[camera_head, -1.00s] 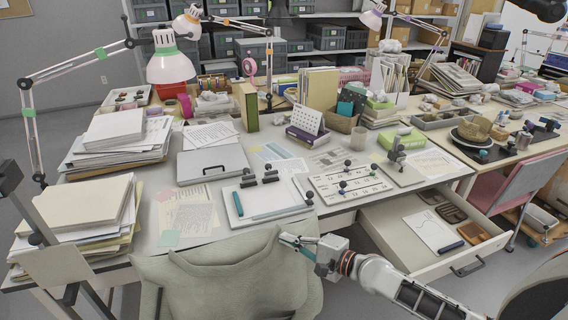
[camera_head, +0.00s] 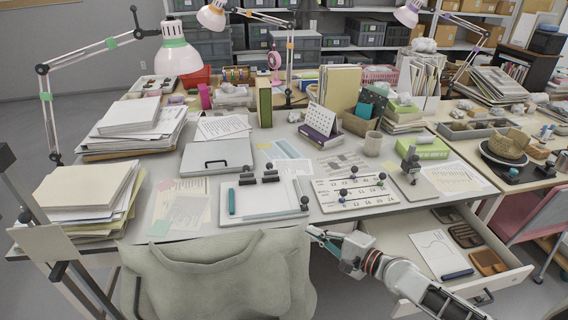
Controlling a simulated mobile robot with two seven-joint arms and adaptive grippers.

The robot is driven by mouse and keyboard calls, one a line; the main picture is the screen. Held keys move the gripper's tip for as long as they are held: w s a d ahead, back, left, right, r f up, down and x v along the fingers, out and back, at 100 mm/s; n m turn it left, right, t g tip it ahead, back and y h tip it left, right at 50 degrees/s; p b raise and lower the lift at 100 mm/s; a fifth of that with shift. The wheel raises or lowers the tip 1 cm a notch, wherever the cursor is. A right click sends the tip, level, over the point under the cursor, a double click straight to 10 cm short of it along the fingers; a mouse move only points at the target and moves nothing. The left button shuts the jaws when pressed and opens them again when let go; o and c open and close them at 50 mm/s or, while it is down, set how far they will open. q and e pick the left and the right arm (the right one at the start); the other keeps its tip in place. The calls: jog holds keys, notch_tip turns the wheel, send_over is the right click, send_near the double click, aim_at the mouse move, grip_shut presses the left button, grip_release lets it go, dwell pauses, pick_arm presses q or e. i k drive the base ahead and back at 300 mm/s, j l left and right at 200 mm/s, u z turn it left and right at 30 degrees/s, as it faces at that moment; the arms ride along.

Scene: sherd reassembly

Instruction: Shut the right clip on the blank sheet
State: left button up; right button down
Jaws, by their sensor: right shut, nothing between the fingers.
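The blank sheet (camera_head: 268,198) lies on a pale board near the front edge of the desk. Two black clips with round knobs stand along the board's back edge, a left clip (camera_head: 249,180) and a right clip (camera_head: 270,176). Whether each clip is open or shut is too small to tell. A small black knob (camera_head: 304,202) sits at the board's right side, and a teal stick (camera_head: 231,202) lies at its left. My right gripper (camera_head: 312,234) is shut and empty, in front of the desk edge, apart from the board and the clips. My left gripper is not in view.
A chair with a grey-green cover (camera_head: 215,275) stands before the desk. An open drawer (camera_head: 480,285) juts out at the right, near my right arm. A number board (camera_head: 355,196) lies right of the sheet's board, and a grey case (camera_head: 217,157) behind left. Paper stacks fill the left.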

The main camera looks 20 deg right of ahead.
aim_at(271, 173)
jog(key=l+u, duration=0.1)
jog(key=l, duration=0.5)
jog(key=l+u, duration=0.15)
jog(key=l, duration=0.4)
jog(key=k+l+u, duration=0.1)
jog(key=l, duration=0.45)
jog(key=k+l+u, duration=0.1)
jog(key=l, duration=0.5)
jog(key=k+l+u, duration=0.1)
jog(key=l, duration=0.45)
jog(key=i+j, duration=1.05)
jog(key=i, duration=0.2)
